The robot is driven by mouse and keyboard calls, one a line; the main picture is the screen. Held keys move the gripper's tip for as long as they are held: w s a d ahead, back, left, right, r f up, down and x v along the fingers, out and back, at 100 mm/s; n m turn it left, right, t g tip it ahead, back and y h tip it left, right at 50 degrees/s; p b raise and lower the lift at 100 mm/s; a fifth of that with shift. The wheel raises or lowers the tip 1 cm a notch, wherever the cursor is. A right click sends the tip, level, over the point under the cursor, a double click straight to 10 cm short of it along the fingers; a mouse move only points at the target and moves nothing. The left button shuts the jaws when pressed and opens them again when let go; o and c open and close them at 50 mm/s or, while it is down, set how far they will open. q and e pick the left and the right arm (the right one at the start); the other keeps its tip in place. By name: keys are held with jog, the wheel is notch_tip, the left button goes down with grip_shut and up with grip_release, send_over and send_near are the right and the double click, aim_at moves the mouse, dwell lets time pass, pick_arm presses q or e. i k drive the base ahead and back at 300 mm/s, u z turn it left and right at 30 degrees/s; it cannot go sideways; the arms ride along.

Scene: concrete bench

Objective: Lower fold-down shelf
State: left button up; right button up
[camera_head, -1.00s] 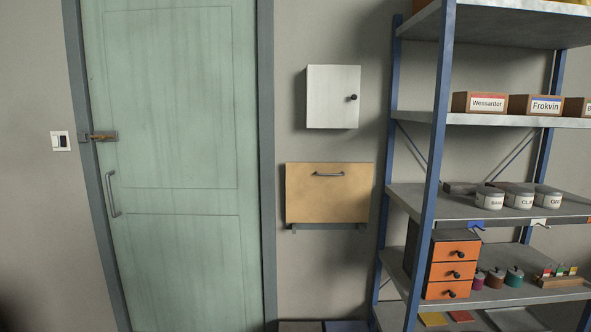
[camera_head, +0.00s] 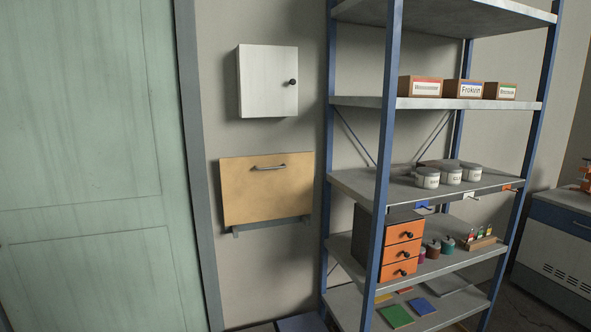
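The fold-down shelf (camera_head: 266,193) is a tan wooden panel on the wall, folded up flat and upright. A grey bar handle (camera_head: 269,168) sits near its top edge. Small grey brackets show under its bottom edge. Neither of my grippers is in view, and nothing touches the panel.
A white wall cabinet (camera_head: 268,81) hangs above the panel. A green door (camera_head: 90,170) is at the left. A blue-framed shelving rack (camera_head: 384,150) stands close on the right, bearing boxes, tins and orange drawers (camera_head: 402,249). A white-fronted cabinet (camera_head: 555,245) stands far right.

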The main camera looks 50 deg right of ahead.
aim_at(255, 188)
jog(key=z, duration=2.3)
jog(key=i, duration=2.05)
jog(key=u, duration=1.55)
